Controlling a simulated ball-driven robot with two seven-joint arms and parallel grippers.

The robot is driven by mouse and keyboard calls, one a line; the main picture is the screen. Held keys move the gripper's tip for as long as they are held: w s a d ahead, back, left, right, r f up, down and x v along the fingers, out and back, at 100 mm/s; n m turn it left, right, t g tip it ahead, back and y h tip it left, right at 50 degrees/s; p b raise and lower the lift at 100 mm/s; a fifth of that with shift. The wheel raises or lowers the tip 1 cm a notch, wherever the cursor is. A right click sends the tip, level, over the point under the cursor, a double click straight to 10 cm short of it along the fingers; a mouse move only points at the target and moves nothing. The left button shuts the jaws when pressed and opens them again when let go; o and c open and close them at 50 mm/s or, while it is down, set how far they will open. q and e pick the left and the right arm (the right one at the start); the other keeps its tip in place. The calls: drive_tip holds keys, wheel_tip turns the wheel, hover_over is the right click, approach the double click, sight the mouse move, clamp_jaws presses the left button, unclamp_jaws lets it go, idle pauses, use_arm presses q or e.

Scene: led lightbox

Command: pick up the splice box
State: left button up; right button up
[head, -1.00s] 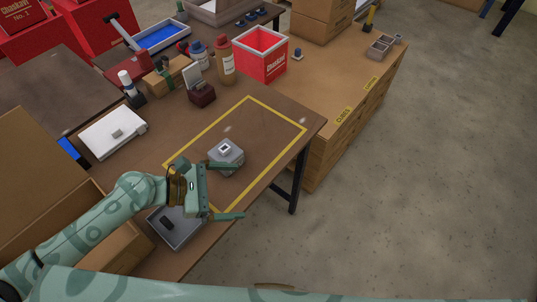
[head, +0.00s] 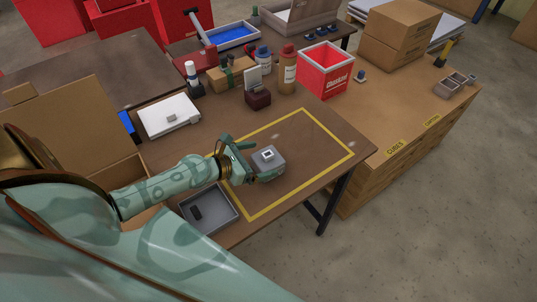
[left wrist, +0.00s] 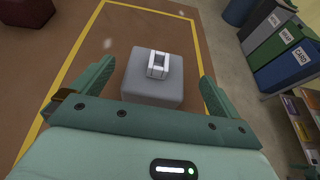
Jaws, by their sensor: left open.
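The splice box, a small grey box (head: 268,162) with a light square fitting on top, sits on the brown table inside the yellow taped outline (head: 330,164). It also shows in the left wrist view (left wrist: 152,82), between the fingers. My left gripper (head: 247,160) is open at the left side of the box. In the left wrist view my left gripper (left wrist: 146,88) has one finger on each side of the box, with gaps showing. My right gripper is not in view.
A grey tray (head: 228,219) with a dark item lies just in front of my left arm. A white case (head: 169,121), a dark red block (head: 258,101) and bottles (head: 288,74) stand behind. A red bin (head: 325,84) is at the back right. The taped area right of the box is clear.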

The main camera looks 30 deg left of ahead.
sight(265, 156)
use_arm(q)
drive_tip(key=x, duration=0.5)
drive_tip(key=shift+w, duration=0.45)
drive_tip(key=shift+r, duration=0.1)
drive_tip(key=c, duration=1.3)
